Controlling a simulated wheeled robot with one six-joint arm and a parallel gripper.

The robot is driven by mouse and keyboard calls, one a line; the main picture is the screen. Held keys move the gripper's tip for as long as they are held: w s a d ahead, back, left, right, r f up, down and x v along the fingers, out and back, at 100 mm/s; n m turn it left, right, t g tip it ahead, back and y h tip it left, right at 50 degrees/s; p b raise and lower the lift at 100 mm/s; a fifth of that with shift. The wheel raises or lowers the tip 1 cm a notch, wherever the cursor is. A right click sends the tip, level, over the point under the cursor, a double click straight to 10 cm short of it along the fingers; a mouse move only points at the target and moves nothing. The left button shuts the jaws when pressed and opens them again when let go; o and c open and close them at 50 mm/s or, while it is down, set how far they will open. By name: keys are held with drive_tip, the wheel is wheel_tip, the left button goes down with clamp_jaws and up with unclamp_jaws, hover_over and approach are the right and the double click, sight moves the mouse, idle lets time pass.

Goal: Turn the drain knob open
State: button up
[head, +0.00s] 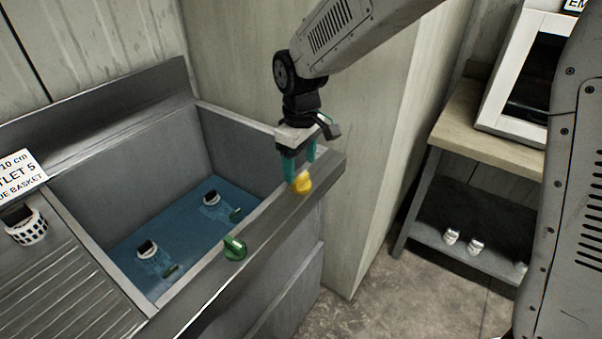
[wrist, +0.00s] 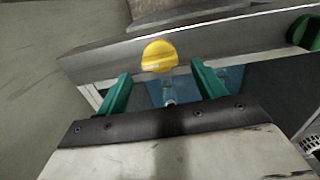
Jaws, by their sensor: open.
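A yellow knob (head: 302,184) sits on the front rim of the steel sink (head: 222,135), near its right end. A green knob (head: 235,248) sits further left on the same rim. No label shows which one is the drain knob. My gripper (head: 299,169) is open, with its teal fingers pointing down just above the yellow knob. In the wrist view, the yellow knob (wrist: 160,56) lies centred just beyond the gap between the open fingers (wrist: 161,72), not held. The green knob (wrist: 306,32) shows at the upper right there. Whether a finger touches the yellow knob I cannot tell.
Blue water (head: 185,232) in the basin holds two small black-topped containers (head: 147,249) (head: 211,198). A ribbed drainboard (head: 60,275) with a white basket (head: 27,228) lies left. A wall panel (head: 375,150) stands close right of the sink. A wooden bench (head: 490,135) stands further right.

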sight(301, 177)
drive_tip(key=shift+r, duration=1.65)
drive_tip(key=shift+s, duration=0.1)
drive_tip(key=s+d+r+m, duration=0.3)
drive_tip(key=s+d, duration=0.4)
drive_tip(key=s, duration=0.2)
drive_tip(key=s+d+r+m+t, duration=0.1)
drive_tip(key=s+d+m, duration=0.3)
drive_tip(key=s+d, duration=0.4)
drive_tip(key=s+d+r+m, duration=0.3)
drive_tip(key=s+d+r, duration=0.1)
drive_tip(key=s+d, duration=0.4)
drive_tip(key=shift+s+d+r+m, duration=0.15)
drive_tip(key=shift+s+r+m, duration=0.15)
drive_tip(key=shift+s, duration=0.8)
